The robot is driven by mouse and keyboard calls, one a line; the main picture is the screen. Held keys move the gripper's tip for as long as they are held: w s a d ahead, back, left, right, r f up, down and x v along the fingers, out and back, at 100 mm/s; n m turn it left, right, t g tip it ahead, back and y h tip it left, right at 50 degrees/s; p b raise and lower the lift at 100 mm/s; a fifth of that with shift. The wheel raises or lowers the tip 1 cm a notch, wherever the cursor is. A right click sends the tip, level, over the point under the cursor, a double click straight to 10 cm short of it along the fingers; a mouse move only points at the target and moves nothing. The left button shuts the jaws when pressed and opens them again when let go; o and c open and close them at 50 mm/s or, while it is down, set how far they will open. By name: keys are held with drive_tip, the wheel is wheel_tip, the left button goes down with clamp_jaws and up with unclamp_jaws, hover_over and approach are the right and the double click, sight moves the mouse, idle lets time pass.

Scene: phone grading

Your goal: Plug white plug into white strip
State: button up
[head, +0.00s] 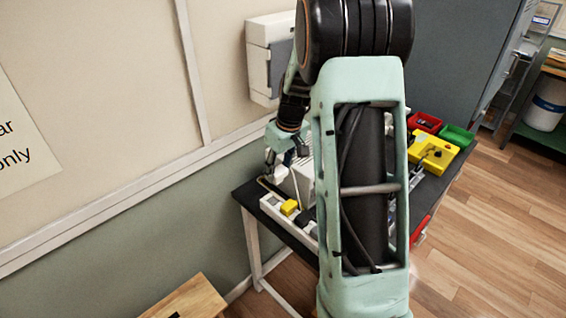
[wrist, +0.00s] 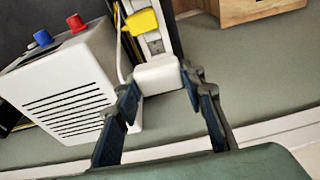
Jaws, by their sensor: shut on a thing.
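My gripper (wrist: 160,80) is shut on the white plug (wrist: 158,73), with one finger on each side of it. The head view also shows the white plug (head: 281,174) below my gripper (head: 277,164), beside the white box. The white strip (head: 269,203) lies along the table's left edge. In the wrist view the strip (wrist: 152,37) runs away from the plug, which covers its near end. I cannot tell whether the plug touches the strip. A yellow plug (head: 289,207) sits on the strip, also in the wrist view (wrist: 140,22). My arm hides part of the table.
A white vented box (wrist: 70,85) with a red and a blue knob stands close beside my gripper. A pale cable (wrist: 118,40) runs between box and strip. Red (head: 424,122) and green (head: 456,137) bins and a yellow device (head: 433,152) are at the table's far end.

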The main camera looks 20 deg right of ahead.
drive_tip(key=shift+g, duration=0.5)
drive_tip(key=shift+w+f+p, duration=0.4)
drive_tip(key=shift+w+p, duration=0.25)
drive_tip(key=shift+w+f+p, duration=0.35)
drive_tip(key=shift+w+p, duration=0.3)
drive_tip(key=shift+w, duration=0.05)
drive_tip(key=shift+w+f+p, duration=0.4)
drive_tip(key=shift+w+p, duration=0.25)
drive_tip(key=shift+f+b, duration=1.85)
drive_tip(key=shift+f, duration=2.2)
drive_tip(key=shift+c, duration=0.2)
drive_tip(key=shift+s+f+b, duration=0.1)
drive_tip(key=shift+f+b, duration=1.45)
drive_tip(key=shift+f, duration=0.1)
drive_tip(key=o, duration=1.4)
drive_tip(key=shift+r, duration=0.1)
